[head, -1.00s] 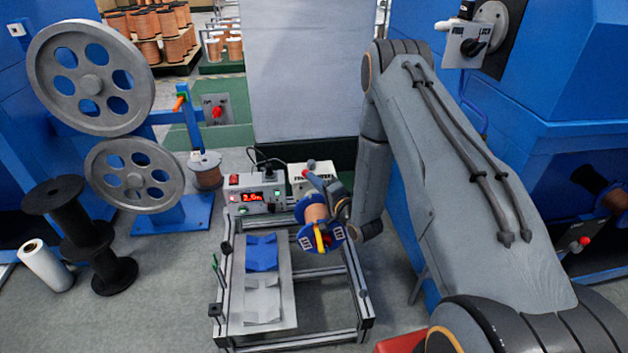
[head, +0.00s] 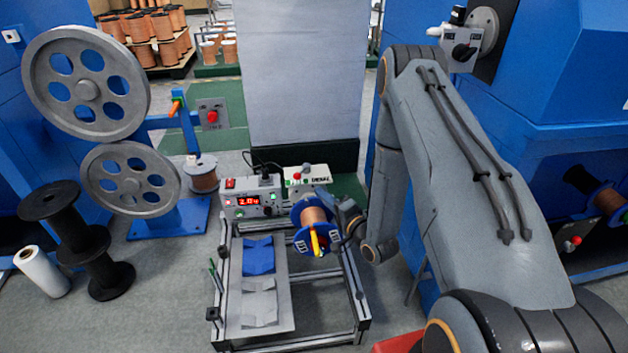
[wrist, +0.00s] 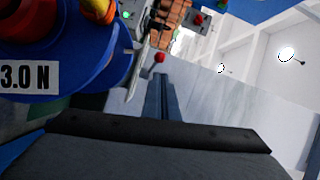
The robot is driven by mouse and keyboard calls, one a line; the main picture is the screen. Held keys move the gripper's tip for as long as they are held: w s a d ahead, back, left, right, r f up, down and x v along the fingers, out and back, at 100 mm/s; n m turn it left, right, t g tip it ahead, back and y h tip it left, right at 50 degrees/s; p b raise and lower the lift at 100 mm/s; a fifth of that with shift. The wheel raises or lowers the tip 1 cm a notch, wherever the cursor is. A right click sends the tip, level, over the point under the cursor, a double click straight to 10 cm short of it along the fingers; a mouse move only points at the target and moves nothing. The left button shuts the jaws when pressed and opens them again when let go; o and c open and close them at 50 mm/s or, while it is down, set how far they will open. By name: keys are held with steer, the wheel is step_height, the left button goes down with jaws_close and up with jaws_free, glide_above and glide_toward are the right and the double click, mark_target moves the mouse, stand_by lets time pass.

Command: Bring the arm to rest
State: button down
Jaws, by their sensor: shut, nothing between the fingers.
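My arm, grey with black cables, reaches in from the lower right of the head view and bends down to the wrist. My gripper (head: 332,198) is partly hidden beside and behind a copper-wound spool (head: 316,222) with blue flanges. In the wrist view the narrow fingers (wrist: 160,88) are together with nothing between them. The spool's blue flange (wrist: 95,88) is close at the upper left there, with a "3.0 N" label. The head view does not show whether gripper and spool touch.
An aluminium-framed bench (head: 358,300) holds a plate with a blue and a grey block. A red-display meter (head: 248,202) and a white box with a red knob (head: 306,176) stand at its back. Large grey pulleys (head: 88,85) are left; blue machinery (head: 560,80) is right.

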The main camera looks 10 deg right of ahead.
steer(key=w+a+r+n+g+h, duration=0.2)
steer(key=w+a+r+n+g, duration=0.15)
steer(key=r, duration=0.25)
steer(key=s+a+r+n+g+h, duration=0.2)
steer(key=s+r+n+g, duration=0.3)
steer(key=r, duration=0.3)
steer(key=s+a+r+n+g, duration=0.1)
steer(key=s+r+n+g, duration=0.3)
steer(key=s, duration=0.7)
steer(key=s+a+r+g+h+p, duration=0.15)
steer(key=s+r, duration=0.35)
steer(key=s, duration=0.7)
steer(key=s+a+r+n+g, duration=0.2)
steer(key=s+r, duration=0.3)
steer(key=s, duration=0.6)
steer(key=d+r+m+p, duration=0.2)
steer(key=d+r+p, duration=0.7)
steer(key=p, duration=0.7)
steer(key=shift+m, duration=0.35)
